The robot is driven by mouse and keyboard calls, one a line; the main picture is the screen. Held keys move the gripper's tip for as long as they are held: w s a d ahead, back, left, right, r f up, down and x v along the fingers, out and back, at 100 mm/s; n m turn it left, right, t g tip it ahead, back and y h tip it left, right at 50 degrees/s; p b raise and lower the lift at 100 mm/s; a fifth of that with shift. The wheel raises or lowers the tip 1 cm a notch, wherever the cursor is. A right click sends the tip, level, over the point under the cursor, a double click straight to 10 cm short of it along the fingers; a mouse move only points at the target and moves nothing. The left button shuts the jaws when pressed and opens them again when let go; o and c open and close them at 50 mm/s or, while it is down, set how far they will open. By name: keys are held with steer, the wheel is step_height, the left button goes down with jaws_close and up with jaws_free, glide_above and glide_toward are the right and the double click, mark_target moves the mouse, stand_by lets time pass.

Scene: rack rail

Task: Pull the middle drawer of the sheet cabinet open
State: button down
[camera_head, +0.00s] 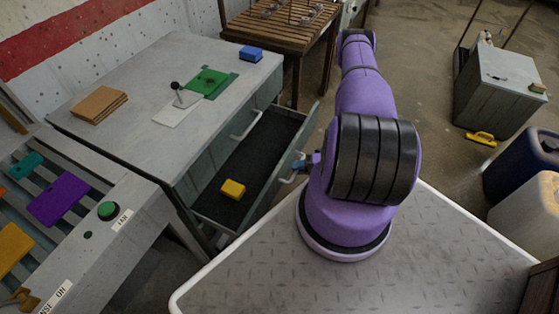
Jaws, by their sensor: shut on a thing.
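The sheet cabinet (130,75) is grey and stands at the left in the head view. One of its drawers (262,140) is pulled well out, with a dark lining and a yellow block (233,190) inside near its left end. I cannot clearly tell which level this drawer is. A pale handle (246,126) shows on the cabinet face behind the open drawer. My gripper (301,163) is at the handle on the open drawer's front and shut on it. My purple arm hides most of the gripper and some of the drawer front.
On the cabinet top are brown sheets (99,104), a green plate (208,83), a blue block (251,54) and a dark-knobbed lever (183,97). A slatted rack with colored plates (60,199) is at lower left. A wooden table (282,24) stands behind. Floor beyond my arm is partly clear.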

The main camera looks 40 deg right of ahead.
steer(key=s+d, duration=0.3)
steer(key=s, duration=0.5)
steer(key=s+d, duration=0.3)
steer(key=s, duration=0.5)
steer(key=shift+s, duration=0.4)
steer(key=c, duration=1.1)
jaws_free()
steer(key=shift+c, duration=0.2)
steer(key=shift+d, duration=0.1)
steer(key=v, duration=1)
steer(key=shift+s+d, duration=0.25)
steer(key=shift+s, duration=0.05)
